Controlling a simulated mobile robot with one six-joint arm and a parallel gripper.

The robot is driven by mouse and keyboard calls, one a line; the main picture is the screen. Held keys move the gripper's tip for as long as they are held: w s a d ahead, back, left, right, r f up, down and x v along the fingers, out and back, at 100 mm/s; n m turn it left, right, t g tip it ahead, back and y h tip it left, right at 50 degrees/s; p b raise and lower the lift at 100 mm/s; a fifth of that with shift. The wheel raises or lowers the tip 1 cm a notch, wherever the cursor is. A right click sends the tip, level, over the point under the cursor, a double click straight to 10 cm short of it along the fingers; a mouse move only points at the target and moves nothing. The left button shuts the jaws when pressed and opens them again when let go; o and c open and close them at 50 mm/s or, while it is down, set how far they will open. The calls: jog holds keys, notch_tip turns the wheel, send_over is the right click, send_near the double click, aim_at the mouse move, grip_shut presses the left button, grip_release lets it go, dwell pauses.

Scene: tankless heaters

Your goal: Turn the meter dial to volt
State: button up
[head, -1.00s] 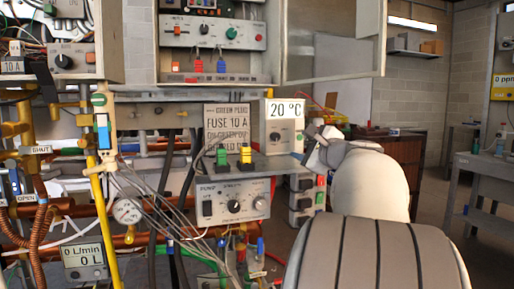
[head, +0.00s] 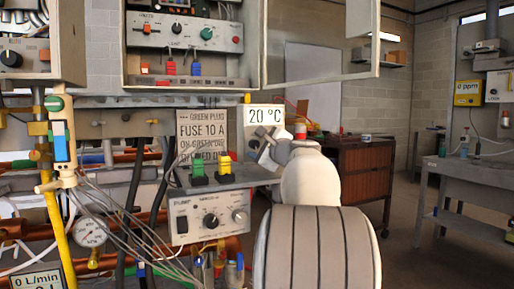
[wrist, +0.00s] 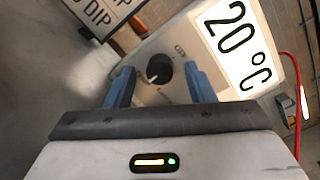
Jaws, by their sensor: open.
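A light box with a black round knob (wrist: 158,70) and a large "20 °C" sign (wrist: 235,40) fills the wrist view. The knob has a white pointer mark; the small labels beside it are too blurred to read. My gripper (wrist: 160,78) is open, with its two blue fingers on either side of the knob and nothing visibly held. I cannot tell whether they touch it. In the head view the "20 °C" sign (head: 263,117) stands above my gripper (head: 264,146), which hides the knob. I cannot tell from the labels that this is the meter dial.
A pump box (head: 210,215) with knobs and green and yellow plugs stands lower left of my gripper. A fuse sign (head: 202,135) is just left. Loose cables and a yellow pipe (head: 62,235) fill the left. A grey bench (head: 470,172) stands at the right beyond open floor.

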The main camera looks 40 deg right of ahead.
jog(key=shift+a, duration=0.1)
jog(key=c, duration=1)
jog(key=shift+o, duration=0.2)
jog(key=shift+f+n+b, duration=0.1)
jog(key=shift+n+b, duration=0.25)
jog(key=shift+n, duration=0.05)
jog(key=shift+n+b, duration=0.8)
jog(key=shift+n, duration=0.2)
jog(key=n+b, duration=0.3)
jog(key=n, duration=0.2)
jog(key=shift+g, duration=0.4)
jog(key=n+b, duration=0.2)
jog(key=n, duration=0.1)
jog(key=shift+h, duration=0.3)
jog(key=shift+n+g+h, duration=0.3)
jog(key=shift+n, duration=1.6)
